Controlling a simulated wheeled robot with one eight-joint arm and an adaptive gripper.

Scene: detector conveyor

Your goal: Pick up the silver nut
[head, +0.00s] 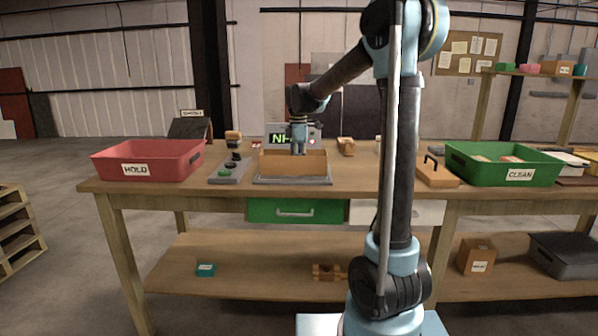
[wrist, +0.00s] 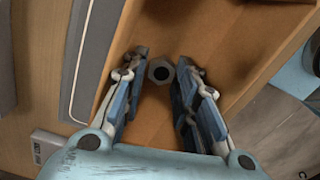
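My gripper (wrist: 166,68) is open, with one finger on each side of the nut and a gap to each. The fingertips are close to the nut, but their height above it is hard to tell. In the head view my gripper (head: 299,150) points down into the tray, and the tray's front wall hides the nut and the fingertips.
The tray sits on a grey plate (head: 262,181) on the workbench. A red HOLD bin (head: 148,168) stands left and a green CLEAN bin (head: 500,175) right. A small panel with buttons (head: 229,171) is left of the tray, and a display (head: 290,135) stands behind it.

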